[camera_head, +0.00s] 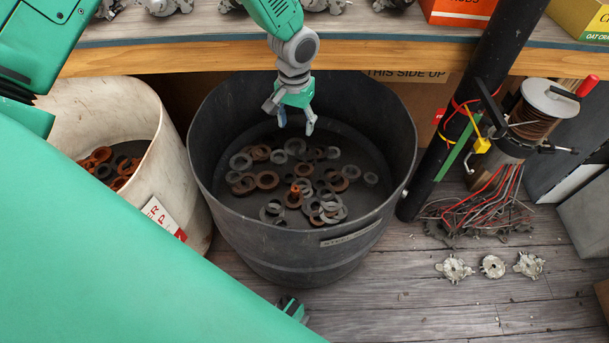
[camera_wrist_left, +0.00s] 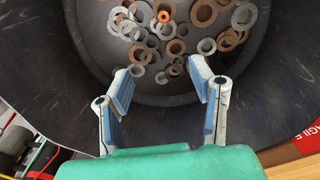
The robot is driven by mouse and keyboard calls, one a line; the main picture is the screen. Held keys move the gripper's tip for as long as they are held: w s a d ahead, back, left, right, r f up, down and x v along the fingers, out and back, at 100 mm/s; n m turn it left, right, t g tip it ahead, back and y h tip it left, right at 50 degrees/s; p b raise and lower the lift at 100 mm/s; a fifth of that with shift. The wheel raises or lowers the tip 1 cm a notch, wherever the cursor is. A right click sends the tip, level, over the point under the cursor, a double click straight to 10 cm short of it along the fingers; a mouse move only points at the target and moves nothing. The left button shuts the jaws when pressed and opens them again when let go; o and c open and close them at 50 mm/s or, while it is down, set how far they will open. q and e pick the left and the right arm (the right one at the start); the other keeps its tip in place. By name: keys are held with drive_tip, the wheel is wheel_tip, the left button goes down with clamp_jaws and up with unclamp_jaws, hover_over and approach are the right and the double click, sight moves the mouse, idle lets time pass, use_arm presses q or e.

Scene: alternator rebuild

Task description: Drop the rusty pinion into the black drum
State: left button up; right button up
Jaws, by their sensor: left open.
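The black drum (camera_head: 300,250) stands on the floor in front of the bench, open at the top. Many grey and rusty rings lie flat on its bottom. A small bright orange-brown piece with a hole, which looks like the rusty pinion (camera_head: 295,189), lies among them; it also shows in the left wrist view (camera_wrist_left: 164,17). My left gripper (camera_head: 296,121) points down over the far part of the drum's opening, fingers apart. In the left wrist view the fingers (camera_wrist_left: 160,78) hold nothing, and the drum's dark wall (camera_wrist_left: 275,75) surrounds them.
A cream drum (camera_head: 90,100) with rusty parts stands close on the left. The wooden bench edge (camera_head: 180,57) runs behind. A black post (camera_head: 455,110) and a wire spool (camera_head: 540,110) stand to the right. Several metal housings (camera_head: 453,269) lie on the plank floor.

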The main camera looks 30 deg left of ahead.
use_arm(q)
wheel_tip(320, 180, up, 9)
idle(0.3)
drive_tip(key=shift+a, duration=0.15)
